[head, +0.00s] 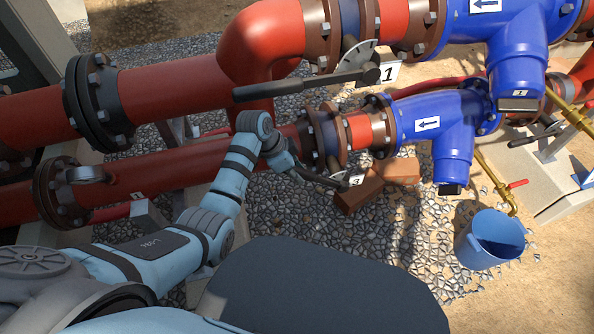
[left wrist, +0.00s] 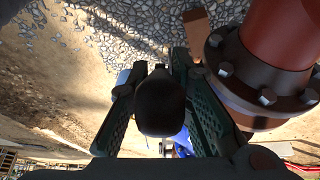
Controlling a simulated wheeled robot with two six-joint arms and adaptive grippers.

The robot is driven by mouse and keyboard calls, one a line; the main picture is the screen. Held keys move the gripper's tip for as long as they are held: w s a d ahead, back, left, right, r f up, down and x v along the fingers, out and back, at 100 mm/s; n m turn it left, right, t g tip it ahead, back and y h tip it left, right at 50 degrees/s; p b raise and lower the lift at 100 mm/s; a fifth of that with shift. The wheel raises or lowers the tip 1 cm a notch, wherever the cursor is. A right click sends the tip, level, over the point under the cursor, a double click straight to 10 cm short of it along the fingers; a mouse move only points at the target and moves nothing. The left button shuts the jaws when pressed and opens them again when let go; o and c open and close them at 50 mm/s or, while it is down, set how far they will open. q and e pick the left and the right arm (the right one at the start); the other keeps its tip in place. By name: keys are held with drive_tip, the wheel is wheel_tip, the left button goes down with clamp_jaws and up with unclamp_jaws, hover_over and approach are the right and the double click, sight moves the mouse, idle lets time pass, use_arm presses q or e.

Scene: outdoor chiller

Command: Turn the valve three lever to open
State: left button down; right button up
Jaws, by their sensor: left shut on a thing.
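A black valve lever (head: 326,181) belongs to the lower red pipe's valve, beside a small number plate (head: 355,179) that I cannot read surely. My left gripper (head: 299,168) is at the lever's left end. In the left wrist view, the dark rounded lever end (left wrist: 160,105) sits between the two green perforated fingers of the left gripper (left wrist: 154,76), which is shut on it. The fingers partly hide the lever's grip in the head view. My right gripper is in neither view.
Another black lever (head: 300,85) runs along the upper pipe above my gripper, by plate 1 (head: 389,74). A flange (left wrist: 265,75) is close to the fingers. Bricks (head: 370,187) lie under the lower valve. A blue bucket (head: 490,240) stands at right.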

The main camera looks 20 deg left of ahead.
use_arm(q)
drive_tip(key=shift+s+a+f, duration=0.15)
drive_tip(key=shift+a+f, duration=0.25)
drive_tip(key=shift+f, duration=0.05)
use_arm(e)
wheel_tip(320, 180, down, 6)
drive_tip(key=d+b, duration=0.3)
drive_tip(key=b, duration=0.3)
use_arm(q)
drive_tip(key=s+a+f+t+h+b, duration=0.2)
drive_tip(key=a+f+t+h+b, duration=0.1)
drive_tip(key=f+b, duration=0.4)
wheel_tip(320, 180, down, 3)
drive_tip(key=t+h, duration=0.1)
drive_tip(key=h, duration=0.1)
drive_tip(key=shift+s+a+f+h, duration=0.15)
drive_tip(key=shift+s+a+h, duration=0.05)
drive_tip(key=shift+a+h, duration=0.2)
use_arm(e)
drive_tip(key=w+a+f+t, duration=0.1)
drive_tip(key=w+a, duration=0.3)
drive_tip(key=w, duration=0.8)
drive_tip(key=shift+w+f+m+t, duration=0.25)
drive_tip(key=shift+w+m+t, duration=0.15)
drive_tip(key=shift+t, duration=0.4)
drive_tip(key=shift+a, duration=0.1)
